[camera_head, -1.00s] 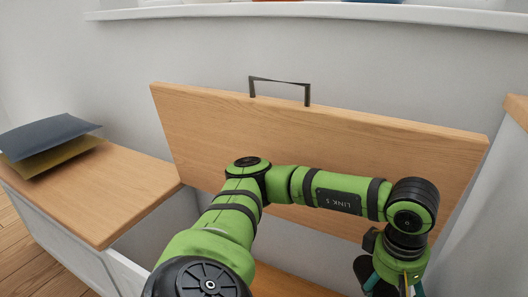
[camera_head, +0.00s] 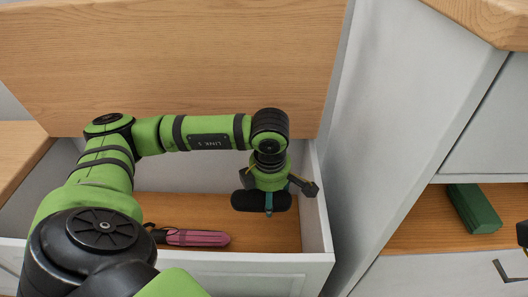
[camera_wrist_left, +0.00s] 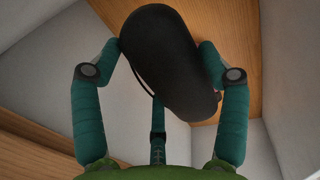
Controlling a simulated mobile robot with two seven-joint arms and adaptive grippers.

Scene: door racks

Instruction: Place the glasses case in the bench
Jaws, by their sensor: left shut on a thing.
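The black glasses case (camera_head: 261,202) is held in my left gripper (camera_head: 268,190), inside the opening of the bench (camera_head: 318,215) near its right wall. The left wrist view shows the dark case (camera_wrist_left: 165,60) between the teal fingers of the gripper (camera_wrist_left: 165,65), with the bench's wooden floor behind it. I cannot tell whether the case touches that floor. The wooden bench lid (camera_head: 180,60) stands raised behind my arm. A small dark and yellow part at the right edge of the head view looks like my right gripper (camera_head: 523,235); its fingers are cut off.
A pink folded umbrella (camera_head: 197,238) lies on the bench floor, left of the case. A white cabinet side (camera_head: 390,130) rises right of the bench. A dark green box (camera_head: 474,208) stands in an open wooden compartment there, above a front with a handle (camera_head: 502,270).

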